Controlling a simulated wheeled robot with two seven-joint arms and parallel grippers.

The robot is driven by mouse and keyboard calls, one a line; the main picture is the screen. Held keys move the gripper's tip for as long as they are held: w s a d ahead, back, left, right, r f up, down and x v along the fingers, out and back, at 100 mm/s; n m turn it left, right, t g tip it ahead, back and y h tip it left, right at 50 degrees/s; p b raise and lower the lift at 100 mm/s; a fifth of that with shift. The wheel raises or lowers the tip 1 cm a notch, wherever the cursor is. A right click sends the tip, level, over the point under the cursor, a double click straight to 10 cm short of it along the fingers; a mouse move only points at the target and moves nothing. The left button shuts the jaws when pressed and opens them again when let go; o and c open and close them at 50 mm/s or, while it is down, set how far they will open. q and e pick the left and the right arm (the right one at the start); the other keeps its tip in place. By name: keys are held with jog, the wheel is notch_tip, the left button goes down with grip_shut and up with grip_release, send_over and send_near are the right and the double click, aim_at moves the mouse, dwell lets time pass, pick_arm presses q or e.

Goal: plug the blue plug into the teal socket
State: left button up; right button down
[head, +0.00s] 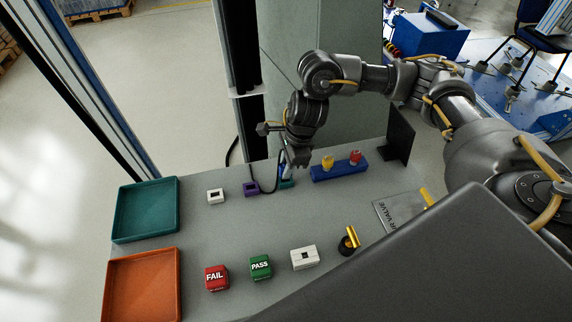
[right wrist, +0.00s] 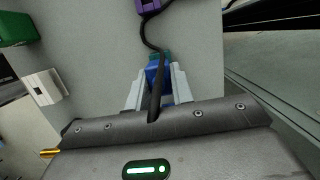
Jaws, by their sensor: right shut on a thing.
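The blue plug (right wrist: 153,76) is between the fingers of my right gripper (right wrist: 155,88), which is shut on it. A black cable runs from the plug. The teal socket (right wrist: 163,56) lies right at the plug's far end in the right wrist view; I cannot tell how deep the plug sits in it. In the head view my right gripper (head: 287,170) points down over the teal socket (head: 287,184), and the fingers hide much of the plug. My left gripper is not in view.
A purple socket (head: 251,188) and a white socket (head: 215,196) stand left of the teal one, with cable near the purple one. A blue block (head: 340,173) with yellow and red knobs is close on the right. FAIL (head: 216,278) and PASS (head: 260,267) buttons are in front.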

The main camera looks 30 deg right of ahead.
jog(key=shift+b, duration=0.4)
dwell(0.7)
jog(key=shift+f+b, duration=1.25)
jog(key=c, duration=1.1)
grip_release()
jog(key=shift+c, duration=0.2)
jog(key=v, duration=1)
jog(key=shift+r, duration=0.4)
